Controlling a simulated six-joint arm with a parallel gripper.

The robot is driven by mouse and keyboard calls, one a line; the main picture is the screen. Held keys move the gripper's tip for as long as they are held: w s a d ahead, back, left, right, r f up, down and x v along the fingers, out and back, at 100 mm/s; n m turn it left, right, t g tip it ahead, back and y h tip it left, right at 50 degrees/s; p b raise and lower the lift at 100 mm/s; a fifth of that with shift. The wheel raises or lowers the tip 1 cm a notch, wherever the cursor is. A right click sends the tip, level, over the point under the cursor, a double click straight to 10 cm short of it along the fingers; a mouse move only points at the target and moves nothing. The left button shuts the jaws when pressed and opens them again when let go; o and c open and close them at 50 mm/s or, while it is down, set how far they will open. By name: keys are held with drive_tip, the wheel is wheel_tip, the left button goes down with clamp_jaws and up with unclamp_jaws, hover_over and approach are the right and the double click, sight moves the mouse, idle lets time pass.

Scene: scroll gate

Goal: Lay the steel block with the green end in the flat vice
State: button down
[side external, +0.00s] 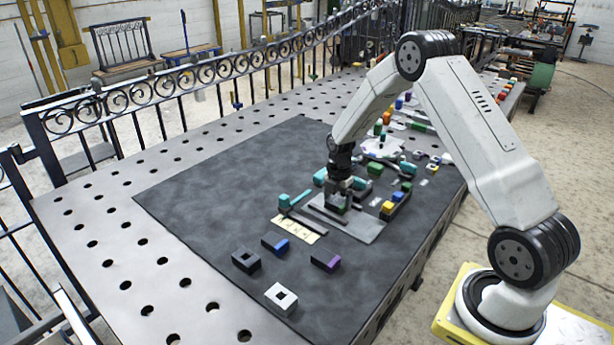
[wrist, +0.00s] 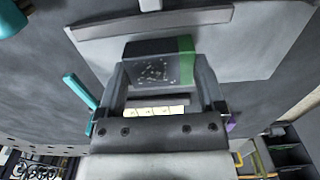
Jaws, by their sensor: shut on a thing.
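My gripper (side external: 339,199) points down over the flat vice, a light grey plate (side external: 367,229) with raised bars, near the middle of the dark mat. In the wrist view my gripper (wrist: 161,72) is shut on the steel block (wrist: 147,66), one finger at each side. Its green end (wrist: 187,62) is at the right there. In the side view only a little green shows below the fingers. The vice plate (wrist: 245,48) lies beneath, with one bar (wrist: 150,20) beyond the block. I cannot tell whether the block touches the plate.
A teal mallet (side external: 296,201) and a pale paper strip (side external: 297,229) lie left of the vice. A blue-ended block (side external: 275,243), a purple-ended block (side external: 326,263) and a white square frame (side external: 281,298) lie in front. Yellow and blue blocks (side external: 396,199) stand to the right. The mat's left side is clear.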

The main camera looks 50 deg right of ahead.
drive_tip(key=shift+f, duration=0.15)
unclamp_jaws()
drive_tip(key=shift+f, duration=0.1)
drive_tip(key=shift+r, duration=0.25)
drive_tip(key=shift+r, duration=3.3)
